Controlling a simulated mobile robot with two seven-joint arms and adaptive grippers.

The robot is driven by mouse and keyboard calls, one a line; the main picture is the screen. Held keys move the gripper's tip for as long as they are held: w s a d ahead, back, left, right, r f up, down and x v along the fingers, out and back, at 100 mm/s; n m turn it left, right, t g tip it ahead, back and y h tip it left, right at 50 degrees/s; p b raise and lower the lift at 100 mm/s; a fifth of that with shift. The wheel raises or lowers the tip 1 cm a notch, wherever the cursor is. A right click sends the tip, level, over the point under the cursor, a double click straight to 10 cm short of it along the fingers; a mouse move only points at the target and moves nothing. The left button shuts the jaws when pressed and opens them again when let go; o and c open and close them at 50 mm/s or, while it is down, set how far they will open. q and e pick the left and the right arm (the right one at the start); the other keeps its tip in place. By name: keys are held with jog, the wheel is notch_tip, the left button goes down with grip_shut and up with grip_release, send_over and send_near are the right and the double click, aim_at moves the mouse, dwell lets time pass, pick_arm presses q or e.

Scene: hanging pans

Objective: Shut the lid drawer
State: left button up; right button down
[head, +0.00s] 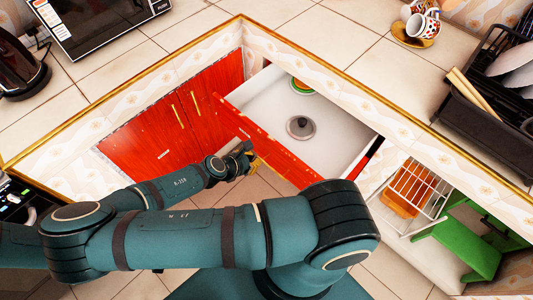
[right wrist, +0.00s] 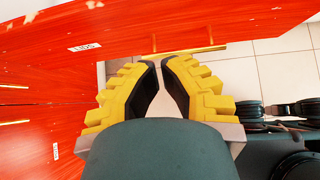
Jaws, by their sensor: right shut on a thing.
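The lid drawer (head: 262,142) with a red front is pulled open, showing its white inside. A lid (head: 300,127) with a dark knob lies in it, and a green-rimmed item (head: 301,87) lies farther back. My right gripper (head: 254,163) is at the outside of the drawer front. In the right wrist view its yellow fingers (right wrist: 162,62) with black pads are closed on the gold bar handle (right wrist: 203,49); its ends show on both sides of the fingertips. The handle is mostly hidden in the head view. My left gripper is not in view.
Red cabinet doors (head: 170,118) with gold handles stand left of the drawer. The tiled counter (head: 335,35) carries a microwave (head: 100,25), a kettle (head: 20,68), cups (head: 420,22) and a dish rack (head: 490,90).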

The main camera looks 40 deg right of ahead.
aim_at(273, 147)
jog(key=d+f+b, duration=0.1)
jog(key=d, duration=0.1)
jog(key=d+f+b, duration=0.1)
jog(key=d, duration=0.1)
jog(key=d+f+b, duration=0.1)
jog(key=d+b, duration=0.1)
jog(key=shift+w+f, duration=0.15)
jog(key=shift+w, duration=0.1)
jog(key=shift+d, duration=0.6)
jog(key=shift+d, duration=0.1)
jog(key=shift+d+r, duration=0.2)
jog(key=shift+d, duration=0.35)
jog(key=w+d+p, duration=0.1)
jog(key=w+d, duration=0.1)
jog(key=d, duration=2.6)
jog(key=shift+w+d+p, duration=0.15)
jog(key=shift+w+p, duration=0.05)
jog(key=shift+p, duration=0.1)
